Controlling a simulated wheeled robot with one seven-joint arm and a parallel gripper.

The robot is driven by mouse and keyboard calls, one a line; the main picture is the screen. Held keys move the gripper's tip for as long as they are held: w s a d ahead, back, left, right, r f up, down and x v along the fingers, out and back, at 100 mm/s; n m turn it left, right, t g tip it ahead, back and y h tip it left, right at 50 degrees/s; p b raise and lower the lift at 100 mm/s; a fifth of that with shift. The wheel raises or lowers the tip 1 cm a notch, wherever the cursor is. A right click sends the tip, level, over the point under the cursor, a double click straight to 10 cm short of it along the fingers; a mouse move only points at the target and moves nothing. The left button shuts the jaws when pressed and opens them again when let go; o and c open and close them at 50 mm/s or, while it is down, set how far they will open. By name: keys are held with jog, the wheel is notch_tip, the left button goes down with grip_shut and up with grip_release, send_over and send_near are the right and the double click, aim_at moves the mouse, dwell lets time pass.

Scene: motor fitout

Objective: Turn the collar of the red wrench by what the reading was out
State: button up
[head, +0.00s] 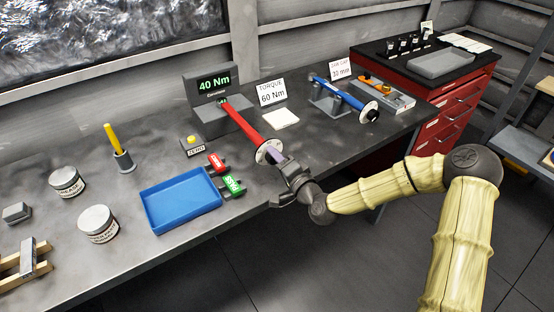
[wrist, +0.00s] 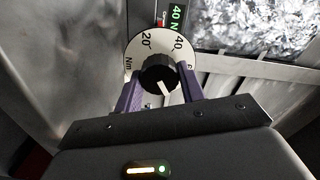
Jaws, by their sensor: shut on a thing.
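The red wrench (head: 240,124) lies with its far end in the grey tester (head: 212,84), whose green display reads 40 Nm. At its near end is a white dial (head: 263,154), marked 20, 40 and Nm in the wrist view (wrist: 147,42). The black collar (wrist: 160,70) stands at the dial's centre, with a white pointer line toward the bottom of the picture. My gripper (head: 276,157) is at this end, shut on the collar, its purple fingers on either side in the wrist view (wrist: 161,95). Other dial marks are partly hidden.
A card (head: 271,92) reads TORQUE 60 Nm. A blue wrench (head: 345,93) rests on a stand to the right. A yellow button (head: 191,140), red and green blocks (head: 232,186) and a blue tray (head: 180,200) lie left of my gripper.

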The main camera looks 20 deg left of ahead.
jog(key=shift+f, duration=0.1)
dwell(0.3)
jog(key=o, duration=1)
jog(key=p+v, duration=0.8)
jog(key=v, duration=0.9)
jog(key=shift+s+d+p, duration=0.1)
jog(key=shift+d+p, duration=0.2)
jog(key=shift+p, duration=0.1)
